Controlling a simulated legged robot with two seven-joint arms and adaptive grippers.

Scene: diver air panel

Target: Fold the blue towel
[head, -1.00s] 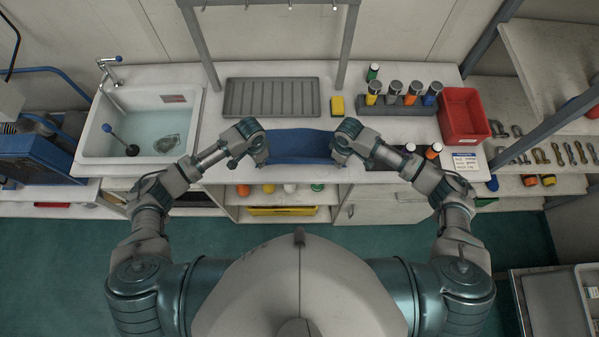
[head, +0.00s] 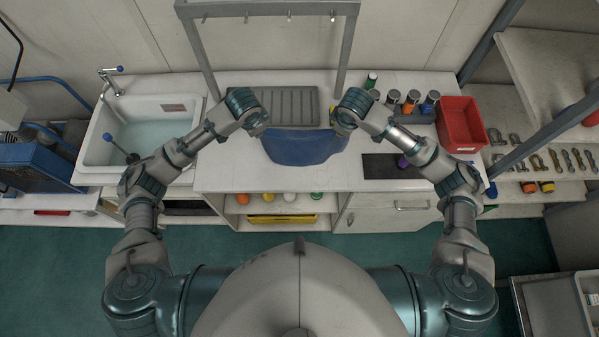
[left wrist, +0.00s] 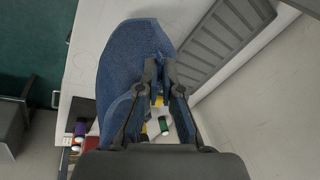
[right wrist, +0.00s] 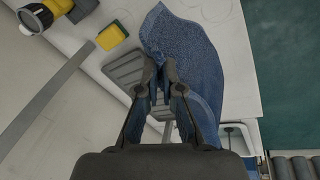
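The blue towel (head: 303,148) spans between my two grippers above the counter, in front of the grey draining tray (head: 272,106). Its lower part sags in a curve toward the counter's front. My left gripper (head: 264,130) is shut on the towel's left upper corner, and the cloth (left wrist: 125,70) shows beside and between its fingers in the left wrist view. My right gripper (head: 340,130) is shut on the right upper corner, with the cloth (right wrist: 190,50) bunched at its fingertips in the right wrist view. I cannot tell whether the lower edge touches the counter.
A white sink (head: 140,140) is at the left. A red bin (head: 461,124) and a rack of bottles (head: 412,114) stand at the right, near a dark mat (head: 385,168). A metal frame (head: 199,55) rises behind the tray.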

